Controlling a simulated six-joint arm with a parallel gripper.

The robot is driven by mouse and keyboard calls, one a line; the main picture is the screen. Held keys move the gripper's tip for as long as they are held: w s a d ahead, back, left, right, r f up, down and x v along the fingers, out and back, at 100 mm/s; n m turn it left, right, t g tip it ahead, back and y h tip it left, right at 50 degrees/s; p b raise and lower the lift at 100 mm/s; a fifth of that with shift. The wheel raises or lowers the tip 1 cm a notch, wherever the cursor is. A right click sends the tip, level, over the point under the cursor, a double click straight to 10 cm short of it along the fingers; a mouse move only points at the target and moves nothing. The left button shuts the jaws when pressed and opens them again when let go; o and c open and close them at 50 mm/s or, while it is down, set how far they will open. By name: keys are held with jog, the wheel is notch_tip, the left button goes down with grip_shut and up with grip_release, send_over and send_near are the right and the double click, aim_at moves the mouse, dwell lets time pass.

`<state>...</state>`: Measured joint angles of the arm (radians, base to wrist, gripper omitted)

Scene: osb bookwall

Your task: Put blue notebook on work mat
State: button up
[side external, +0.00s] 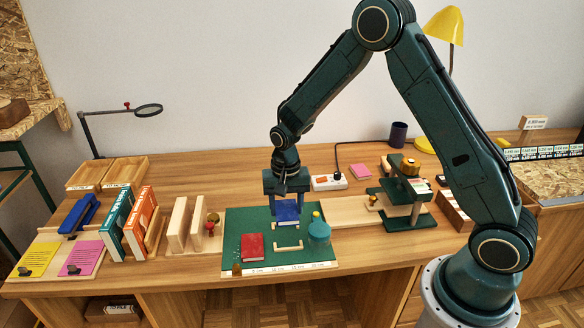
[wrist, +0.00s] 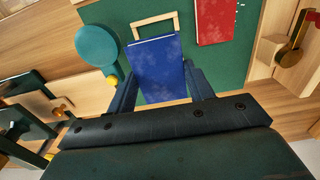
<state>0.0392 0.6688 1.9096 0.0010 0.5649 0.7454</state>
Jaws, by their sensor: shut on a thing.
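The blue notebook (side external: 287,213) is held between the fingers of my gripper (side external: 286,200), over the rear part of the green work mat (side external: 240,222). In the wrist view the blue notebook (wrist: 157,68) shows its cover between the two fingers of my gripper (wrist: 160,85). Its far end is close to a pale wooden bracket (wrist: 153,22). I cannot tell whether the notebook touches the mat. A red notebook (side external: 252,247) lies on the mat to the left. It also shows in the wrist view (wrist: 214,20).
Wooden bookends (side external: 180,222) and upright books (side external: 117,224) stand left of the mat. A green press-like device (side external: 405,195) stands to the right.

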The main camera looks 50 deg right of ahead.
aim_at(286, 210)
jog(key=shift+f, duration=2.1)
jog(key=shift+f, duration=0.1)
jog(key=shift+f, duration=1.8)
jog(key=shift+f, duration=0.1)
jog(key=o, duration=1)
notch_tip(286, 210, up, 12)
jog(key=shift+f, duration=0.1)
jog(key=shift+r, duration=0.2)
